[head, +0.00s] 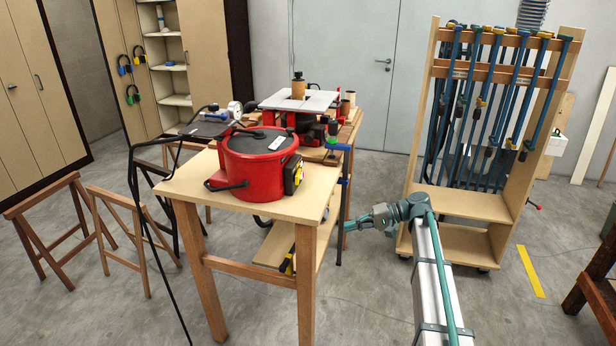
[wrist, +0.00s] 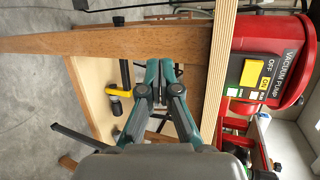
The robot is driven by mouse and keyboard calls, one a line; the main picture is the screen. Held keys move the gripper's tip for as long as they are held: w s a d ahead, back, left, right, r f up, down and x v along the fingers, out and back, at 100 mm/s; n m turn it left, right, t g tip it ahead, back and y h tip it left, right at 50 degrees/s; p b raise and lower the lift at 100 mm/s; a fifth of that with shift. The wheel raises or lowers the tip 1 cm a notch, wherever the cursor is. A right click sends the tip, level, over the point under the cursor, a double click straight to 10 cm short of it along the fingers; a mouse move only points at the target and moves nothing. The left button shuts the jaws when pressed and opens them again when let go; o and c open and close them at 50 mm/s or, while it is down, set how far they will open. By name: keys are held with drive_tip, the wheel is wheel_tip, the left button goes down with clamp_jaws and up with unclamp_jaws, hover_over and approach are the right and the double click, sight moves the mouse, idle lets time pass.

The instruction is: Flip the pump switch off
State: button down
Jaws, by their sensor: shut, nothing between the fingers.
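In the wrist view, the picture is turned sideways and the pump (wrist: 292,45) is at the right. The yellow switch (wrist: 250,74) shows there beside the words OFF and ON; I cannot tell for sure which position it is in. My gripper (wrist: 159,72) is shut and empty, apart from the pump. In the head view my gripper (head: 350,225) is right of the table, lower than the switch.
The wooden table (head: 190,182) has its edge and leg close to my gripper. A clamp bar (head: 343,205) stands at its right side. A rack of blue clamps (head: 470,205) is at the right. Open floor lies between table and rack.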

sight(299, 179)
drive_tip(key=w+r+y, duration=0.2)
drive_tip(key=w+r, duration=0.1)
drive_tip(key=r, duration=0.3)
drive_tip(key=w+r+t+y, duration=0.1)
drive_tip(key=w+r+y, duration=0.1)
drive_tip(key=r, duration=0.4)
drive_tip(key=shift+w+a+t, duration=0.25)
drive_tip(key=shift+w+t, duration=0.05)
drive_tip(key=shift+w, duration=0.55)
drive_tip(key=shift+r, duration=0.1)
drive_tip(key=a+p, duration=0.1)
drive_tip(key=a, duration=0.3)
drive_tip(key=a+p, duration=0.1)
drive_tip(key=a, duration=0.4)
drive_tip(key=w+a+p, duration=0.1)
drive_tip(key=a+p, duration=0.1)
drive_tip(key=a, duration=0.3)
